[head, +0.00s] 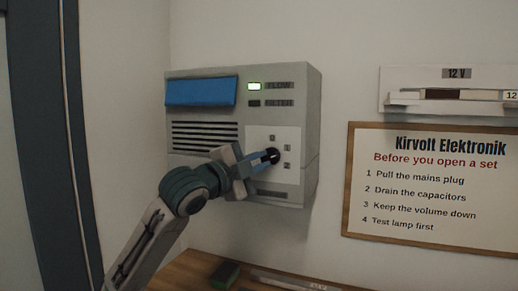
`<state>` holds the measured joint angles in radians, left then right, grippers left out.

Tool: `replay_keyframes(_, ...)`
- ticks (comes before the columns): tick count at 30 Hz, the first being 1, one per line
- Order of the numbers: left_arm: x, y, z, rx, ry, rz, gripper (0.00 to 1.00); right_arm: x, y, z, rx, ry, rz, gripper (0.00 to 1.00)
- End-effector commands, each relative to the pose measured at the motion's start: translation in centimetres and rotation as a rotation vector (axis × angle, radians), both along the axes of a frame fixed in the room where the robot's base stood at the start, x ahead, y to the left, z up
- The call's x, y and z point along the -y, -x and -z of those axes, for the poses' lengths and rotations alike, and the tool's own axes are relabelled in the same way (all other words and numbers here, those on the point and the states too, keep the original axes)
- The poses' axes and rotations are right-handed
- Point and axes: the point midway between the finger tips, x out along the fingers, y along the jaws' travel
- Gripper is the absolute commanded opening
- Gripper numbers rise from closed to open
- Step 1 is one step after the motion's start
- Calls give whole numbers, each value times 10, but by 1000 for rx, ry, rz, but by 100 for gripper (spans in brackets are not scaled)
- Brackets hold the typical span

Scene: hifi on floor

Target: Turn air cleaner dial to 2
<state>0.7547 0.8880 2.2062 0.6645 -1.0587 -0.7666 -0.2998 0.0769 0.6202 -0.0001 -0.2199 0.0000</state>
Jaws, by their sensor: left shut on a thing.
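My left gripper (266,158) reaches in from the lower left and is shut on the dial. The gripper hides part of the dial, and I cannot tell which number it points to. My right gripper is not in view.
A wooden surface (190,272) lies below, with a dark green block (225,273) and a flat grey strip (290,281) on it. A framed sign (430,185) and a shelf marked 12 V (445,90) are on the wall to the right. The wall between is clear.

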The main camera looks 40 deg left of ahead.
Motion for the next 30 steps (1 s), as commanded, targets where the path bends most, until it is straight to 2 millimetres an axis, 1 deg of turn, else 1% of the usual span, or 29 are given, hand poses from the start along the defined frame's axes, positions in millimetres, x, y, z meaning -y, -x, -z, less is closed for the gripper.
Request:
replay_keyframes(1, -1, 0, -7, -6, -44, -3, 0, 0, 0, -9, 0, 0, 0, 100)
replay_keyframes(5, -2, 0, -8, -32, -163, -3, 0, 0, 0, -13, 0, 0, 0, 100)
replay_keyframes(21, 0, 0, -16, -143, -628, -3, 0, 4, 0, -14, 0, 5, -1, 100)
replay_keyframes(30, 0, 0, -18, -183, -788, -5, 0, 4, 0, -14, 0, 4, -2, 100)
